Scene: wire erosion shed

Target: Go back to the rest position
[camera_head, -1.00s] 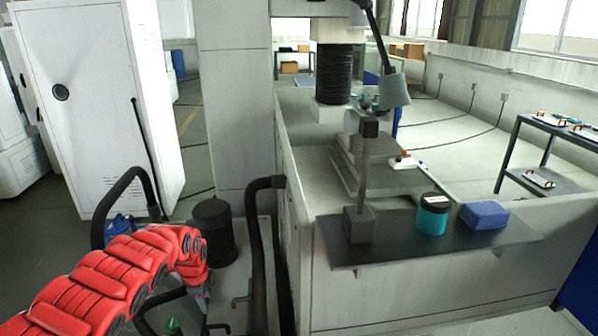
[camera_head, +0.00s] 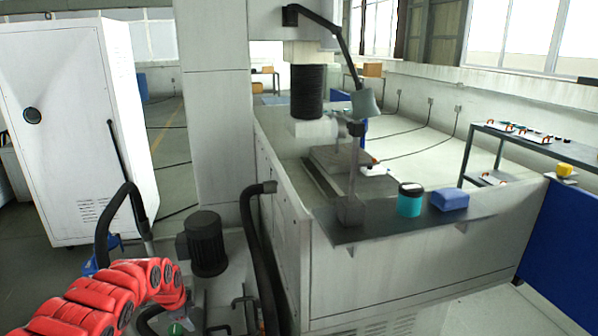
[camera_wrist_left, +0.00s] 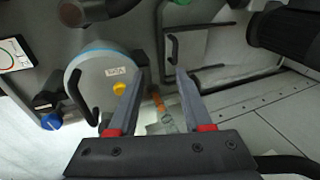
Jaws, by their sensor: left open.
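My left arm, red, comes in at the lower left of the head view (camera_head: 110,293), bent over the pump equipment beside the machine. My left gripper (camera_wrist_left: 158,82) shows in the left wrist view with its two dark fingers apart and nothing held between them. Beyond the fingers is a round grey lid with a blue rim (camera_wrist_left: 98,88) and a yellow knob (camera_wrist_left: 119,89). My right gripper is in neither view.
A black motor (camera_head: 206,246) and a thick black hose (camera_head: 256,245) stand close to my left arm. The machine's front shelf (camera_head: 375,228) holds a teal jar (camera_head: 411,203) and a blue block (camera_head: 450,199). A white cabinet (camera_head: 85,130) stands at left.

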